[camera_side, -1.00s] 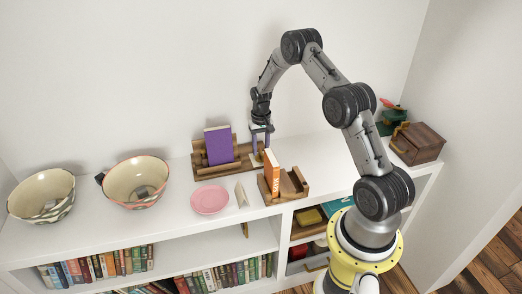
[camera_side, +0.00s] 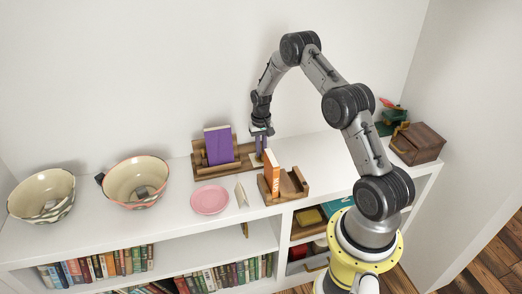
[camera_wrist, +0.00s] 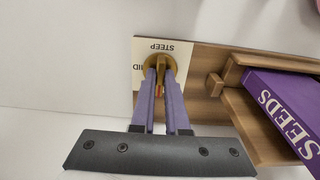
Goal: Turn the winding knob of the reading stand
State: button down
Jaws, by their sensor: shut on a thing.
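The wooden reading stand (camera_side: 243,165) sits on the white shelf top and holds a purple book (camera_side: 218,147). In the wrist view the book (camera_wrist: 290,110) reads "SEEDS" and leans on the stand's wooden frame (camera_wrist: 215,62). The round brass-coloured winding knob (camera_wrist: 159,61) is on a pale label plate (camera_wrist: 178,47) marked "STEEP", with another word partly hidden at the left. My gripper (camera_wrist: 160,75) is shut on the knob, its purple fingers on either side of its grip. In the side view my gripper (camera_side: 261,160) hides the knob.
A pink plate (camera_side: 210,200), a small pale upright item (camera_side: 241,195) and two bowls (camera_side: 137,182) are to the left. A wooden box (camera_side: 417,144) is far right.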

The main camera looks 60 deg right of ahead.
jog(key=shift+m, duration=0.3)
jog(key=m, duration=0.3)
jog(key=shift+m, duration=0.3)
jog(key=m, duration=0.4)
jog(key=shift+m, duration=0.3)
jog(key=m, duration=0.4)
jog(key=shift+m, duration=2.5)
jog(key=c, duration=0.9)
grip_release()
